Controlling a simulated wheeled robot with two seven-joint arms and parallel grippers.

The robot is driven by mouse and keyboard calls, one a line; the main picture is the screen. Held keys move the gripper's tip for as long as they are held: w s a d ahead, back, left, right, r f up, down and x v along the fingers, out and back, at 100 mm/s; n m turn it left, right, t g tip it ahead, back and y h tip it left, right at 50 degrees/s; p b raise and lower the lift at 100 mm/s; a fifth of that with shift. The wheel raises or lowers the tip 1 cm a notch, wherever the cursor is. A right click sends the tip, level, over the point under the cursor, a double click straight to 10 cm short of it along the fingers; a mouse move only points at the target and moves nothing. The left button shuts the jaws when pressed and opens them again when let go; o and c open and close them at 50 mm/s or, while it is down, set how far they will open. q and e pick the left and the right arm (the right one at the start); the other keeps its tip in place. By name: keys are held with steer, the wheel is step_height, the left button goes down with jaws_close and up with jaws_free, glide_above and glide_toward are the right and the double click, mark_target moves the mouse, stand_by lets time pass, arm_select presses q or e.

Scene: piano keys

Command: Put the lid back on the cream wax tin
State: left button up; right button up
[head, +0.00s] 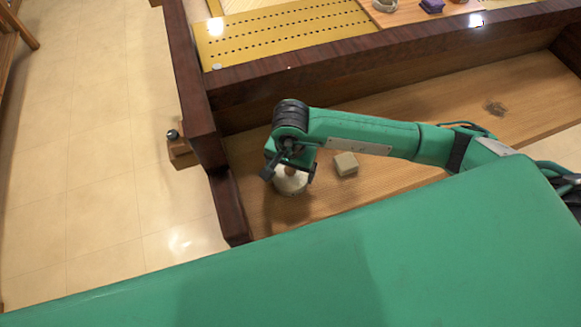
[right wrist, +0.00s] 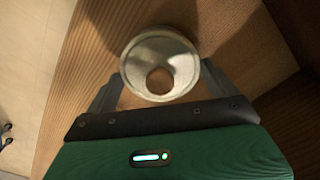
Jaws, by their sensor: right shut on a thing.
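My right gripper (head: 290,176) points down over the wooden ledge, near its left end. Its two fingers stand on either side of a pale cream round piece, which I take to be the lid (right wrist: 133,77). The gripper is shut on it. The cream round shape also shows under the gripper in the head view (head: 291,188). I cannot tell whether the tin's body is beneath the lid. My left gripper is not in view.
A small cream block (head: 345,163) sits on the wooden ledge (head: 400,105) just right of the gripper. A dark wooden side piece (head: 228,205) bounds the ledge at left. A yellow perforated panel (head: 280,30) and small items lie above.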

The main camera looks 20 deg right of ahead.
steer(key=shift+s+d+f+b, duration=0.15)
steer(key=shift+d+b, duration=0.05)
steer(key=shift+b, duration=0.35)
